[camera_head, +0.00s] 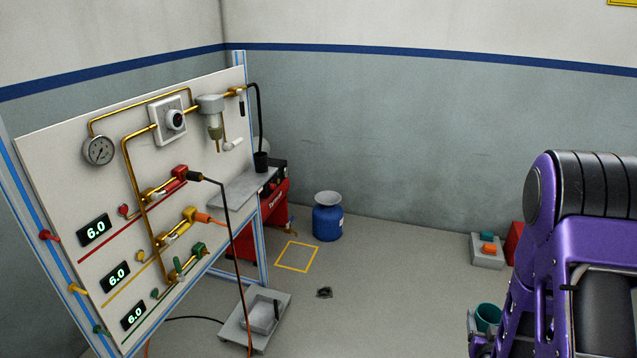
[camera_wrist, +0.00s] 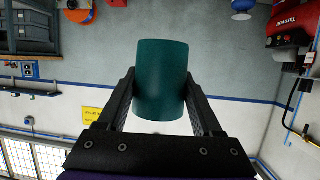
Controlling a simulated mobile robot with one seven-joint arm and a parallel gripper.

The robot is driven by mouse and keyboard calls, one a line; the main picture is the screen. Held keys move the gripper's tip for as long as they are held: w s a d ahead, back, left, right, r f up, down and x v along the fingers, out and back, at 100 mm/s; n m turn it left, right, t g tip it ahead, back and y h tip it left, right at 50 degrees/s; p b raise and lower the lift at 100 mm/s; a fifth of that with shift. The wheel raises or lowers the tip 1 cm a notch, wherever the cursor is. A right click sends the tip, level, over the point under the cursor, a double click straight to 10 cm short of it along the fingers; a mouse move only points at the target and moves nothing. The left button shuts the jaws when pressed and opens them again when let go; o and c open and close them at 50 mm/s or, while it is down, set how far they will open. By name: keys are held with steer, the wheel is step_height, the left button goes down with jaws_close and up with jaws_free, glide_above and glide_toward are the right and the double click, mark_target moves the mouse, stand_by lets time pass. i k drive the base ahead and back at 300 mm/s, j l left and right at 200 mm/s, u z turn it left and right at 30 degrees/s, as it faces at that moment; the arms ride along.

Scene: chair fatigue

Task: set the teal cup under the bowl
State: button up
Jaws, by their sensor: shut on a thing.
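The teal cup (camera_head: 488,316) is at the lower right of the head view, partly hidden by my purple arm. In the wrist view the teal cup (camera_wrist: 162,80) fills the middle, between the two black fingers of my gripper (camera_wrist: 160,92), which is shut on its sides. The bowl (camera_head: 215,132) appears to be the small cup-shaped part hanging below the grey filter body on the upper part of the white panel, with a narrow brass stem beneath it. The cup is far to the right of the bowl and lower, well apart from it.
The white panel (camera_head: 60,165) carries a gauge, brass pipes and valves. A black hose drops at its right edge. Middle floor is mostly clear.

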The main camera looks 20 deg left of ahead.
mark_target(226, 196)
steer(key=i+u, duration=0.2)
steer(key=i, duration=0.25)
steer(key=i+l+u, duration=0.2)
steer(key=i, duration=0.2)
steer(key=i+l+u, duration=0.2)
steer(key=i+u, duration=0.15)
steer(key=i+l+u, duration=0.75)
